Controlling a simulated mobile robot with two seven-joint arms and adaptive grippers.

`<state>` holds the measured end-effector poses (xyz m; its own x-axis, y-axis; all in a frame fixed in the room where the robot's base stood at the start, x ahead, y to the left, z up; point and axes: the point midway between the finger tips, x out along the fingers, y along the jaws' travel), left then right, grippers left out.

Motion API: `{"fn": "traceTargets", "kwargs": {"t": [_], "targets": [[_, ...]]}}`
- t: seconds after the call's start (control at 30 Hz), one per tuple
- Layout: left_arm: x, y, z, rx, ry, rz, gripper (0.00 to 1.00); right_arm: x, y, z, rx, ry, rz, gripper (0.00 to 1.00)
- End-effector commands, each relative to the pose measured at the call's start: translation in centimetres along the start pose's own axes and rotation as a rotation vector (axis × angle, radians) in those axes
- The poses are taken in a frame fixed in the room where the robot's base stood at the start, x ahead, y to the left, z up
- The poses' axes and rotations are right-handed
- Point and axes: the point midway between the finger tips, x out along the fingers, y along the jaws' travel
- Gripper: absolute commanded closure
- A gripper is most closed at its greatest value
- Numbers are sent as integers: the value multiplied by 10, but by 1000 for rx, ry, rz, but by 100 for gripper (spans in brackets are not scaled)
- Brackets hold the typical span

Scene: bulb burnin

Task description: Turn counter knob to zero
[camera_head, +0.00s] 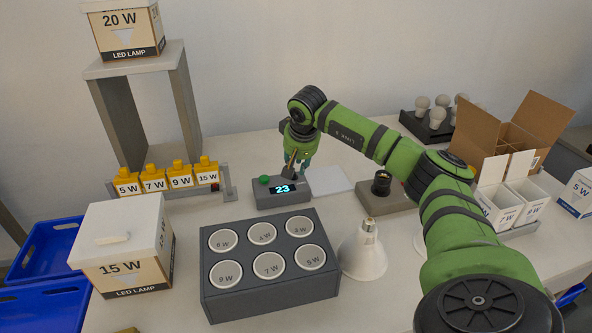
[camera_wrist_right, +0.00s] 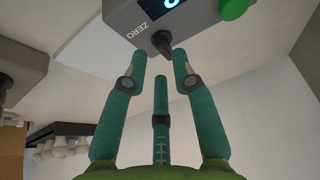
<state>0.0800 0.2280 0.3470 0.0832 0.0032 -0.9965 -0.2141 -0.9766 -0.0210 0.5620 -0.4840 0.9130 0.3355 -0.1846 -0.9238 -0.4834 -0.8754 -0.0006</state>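The counter (camera_head: 272,202) is a small dark grey box with a green button and a lit display reading 23. In the right wrist view the counter (camera_wrist_right: 205,32) shows part of its display, the green button and the word ZERO beside a dark pointed knob (camera_wrist_right: 163,43). My right gripper (camera_head: 293,171) points down at the counter's right end, hiding most of the knob in the head view. In the wrist view its three teal fingers (camera_wrist_right: 160,70) are spread, with two tips on either side of the knob and visible gaps. My left gripper is not in view.
Yellow-topped wattage blocks (camera_head: 168,178) stand left of the counter. A grey six-hole tray (camera_head: 272,300) and a white lamp (camera_head: 363,255) are in front. A white pad (camera_head: 330,181) and a dark socket base (camera_head: 382,199) lie right. A 15 W box (camera_head: 122,255) stands front left.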

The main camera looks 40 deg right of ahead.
Motion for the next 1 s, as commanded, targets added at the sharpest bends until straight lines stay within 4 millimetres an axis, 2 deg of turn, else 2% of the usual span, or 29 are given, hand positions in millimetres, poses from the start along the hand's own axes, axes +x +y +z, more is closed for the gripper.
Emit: {"fn": "traceTargets", "kwargs": {"t": [0.2, 0.53, 0.57, 0.6, 0.63, 1.0], "targets": [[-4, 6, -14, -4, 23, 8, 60, 26, 0, 0, 0, -2, 0, 73], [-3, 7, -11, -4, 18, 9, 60, 32, 0, 0, -1, 0, 0, 73], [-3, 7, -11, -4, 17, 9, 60, 32, 0, 0, -1, 0, 0, 77], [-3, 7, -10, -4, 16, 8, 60, 32, 0, 0, -1, 0, 0, 93], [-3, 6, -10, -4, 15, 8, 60, 32, 0, 0, -1, 0, 0, 100], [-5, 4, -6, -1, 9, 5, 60, 31, -1, 0, 20, -1, 9, 100]]}}
